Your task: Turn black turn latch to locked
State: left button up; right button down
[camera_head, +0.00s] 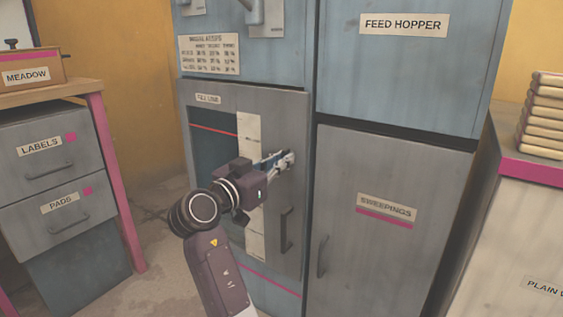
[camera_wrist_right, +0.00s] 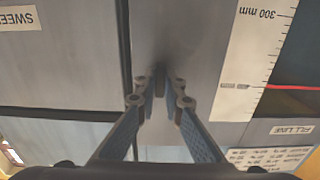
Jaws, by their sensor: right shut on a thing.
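The black turn latch (camera_wrist_right: 160,82) is a small dark bar on the grey door (camera_head: 283,112) with the fill-line window. In the right wrist view it stands along the picture's vertical, between the fingertips. My right gripper (camera_head: 286,160) reaches to the door's right edge, above its handle (camera_head: 286,230). In the right wrist view the gripper (camera_wrist_right: 160,98) has its fingers closed in on the latch. In the head view the fingers hide most of the latch, and I cannot read any lock marking. My left gripper is in neither view.
A white scale strip (camera_head: 255,228) runs down the door beside the window. The SWEEPINGS door (camera_head: 380,250) with its own handle is just right. A drawer unit (camera_head: 50,190) stands left, and a counter with stacked plates (camera_head: 543,118) stands right.

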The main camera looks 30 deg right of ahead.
aim_at(291, 115)
jog(key=c, duration=2)
grip_release()
jog(key=shift+c, duration=0.2)
notch_tip(291, 115, up, 10)
jog(key=shift+f, duration=0.1)
